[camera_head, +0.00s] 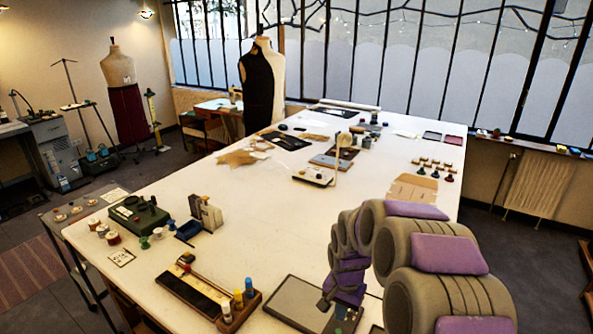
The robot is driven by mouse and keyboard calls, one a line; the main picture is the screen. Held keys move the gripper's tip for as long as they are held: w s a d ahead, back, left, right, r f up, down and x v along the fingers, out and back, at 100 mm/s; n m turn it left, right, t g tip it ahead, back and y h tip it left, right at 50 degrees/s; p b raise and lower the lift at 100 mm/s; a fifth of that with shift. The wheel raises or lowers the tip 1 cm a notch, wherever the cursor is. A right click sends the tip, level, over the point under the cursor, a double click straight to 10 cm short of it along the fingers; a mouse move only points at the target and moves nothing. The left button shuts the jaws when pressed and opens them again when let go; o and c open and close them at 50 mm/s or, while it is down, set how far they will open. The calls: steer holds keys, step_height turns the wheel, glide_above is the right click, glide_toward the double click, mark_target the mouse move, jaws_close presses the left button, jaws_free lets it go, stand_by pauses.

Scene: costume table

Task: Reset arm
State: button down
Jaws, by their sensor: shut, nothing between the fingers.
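My arm, grey with purple panels, rises at the lower right and bends over the near right part of the white table (240,220). My gripper (326,302) points down at the end of it, above or beside a flat grey tray (285,300) near the table's front edge. The gripper is shut with nothing held. Its tips are small and partly merge with the dark things behind them, so I cannot tell its exact height.
A wooden holder with bottles (238,308) stands left of the tray. A green machine (138,216) and spools (113,237) sit at the left edge. Cardboard (412,189) and several small stamps lie at right. Dress forms (262,85) stand behind.

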steer(key=s+r+n, duration=0.2)
steer(key=s+r, duration=0.2)
steer(key=s, duration=0.7)
steer(key=s+r+n+g, duration=0.1)
steer(key=s+r, duration=0.3)
steer(key=s, duration=0.8)
steer(key=s+r+n, duration=0.3)
steer(key=s+r, duration=0.1)
steer(key=s, duration=0.7)
steer(key=shift+s+r+n+g+b, duration=0.3)
steer(key=shift+r+g, duration=0.1)
